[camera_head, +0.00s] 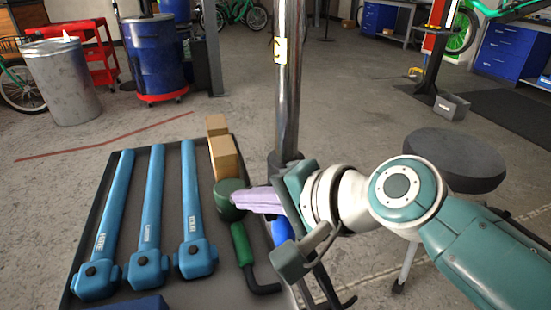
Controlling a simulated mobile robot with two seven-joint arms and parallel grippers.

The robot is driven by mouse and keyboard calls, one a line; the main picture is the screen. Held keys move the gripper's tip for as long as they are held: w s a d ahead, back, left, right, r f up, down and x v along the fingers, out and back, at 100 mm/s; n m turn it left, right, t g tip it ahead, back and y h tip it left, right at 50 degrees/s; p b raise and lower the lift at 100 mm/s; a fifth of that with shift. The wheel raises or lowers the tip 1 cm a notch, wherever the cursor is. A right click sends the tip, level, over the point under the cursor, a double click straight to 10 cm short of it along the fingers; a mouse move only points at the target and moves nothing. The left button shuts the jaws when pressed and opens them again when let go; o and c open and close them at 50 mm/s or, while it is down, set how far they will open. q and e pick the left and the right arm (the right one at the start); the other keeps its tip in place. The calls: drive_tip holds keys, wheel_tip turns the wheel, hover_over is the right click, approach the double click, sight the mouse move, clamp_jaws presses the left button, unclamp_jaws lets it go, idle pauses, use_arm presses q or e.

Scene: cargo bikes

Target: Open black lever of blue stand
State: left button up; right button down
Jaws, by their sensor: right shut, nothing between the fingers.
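A chrome upright pole (288,90) stands in the middle, with a dark collar (284,162) low on it. A small piece of blue (282,232) shows below my right wrist; I cannot tell whether it belongs to the stand. I cannot clearly make out the black lever; thin black parts (322,286) show under the wrist. My right arm comes in from the right, in front of the pole's lower part. My right gripper (240,200) points left with its pale lavender fingers shut and empty, close to a dark green rounded object. My left gripper is out of view.
A dark tray (170,294) holds several blue bars (151,210), wooden blocks (224,158), the dark green rounded object (228,208) and a green-handled tool (241,243). A round black stool (455,158) stands right. A metal bin (65,85) and blue drum (155,55) stand behind. Mid-floor is clear.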

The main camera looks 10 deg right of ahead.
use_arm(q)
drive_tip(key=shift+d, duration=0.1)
use_arm(e)
drive_tip(key=shift+d, duration=0.1)
drive_tip(key=shift+d, duration=0.75)
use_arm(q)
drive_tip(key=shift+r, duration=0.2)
use_arm(e)
drive_tip(key=shift+s+r, duration=0.1)
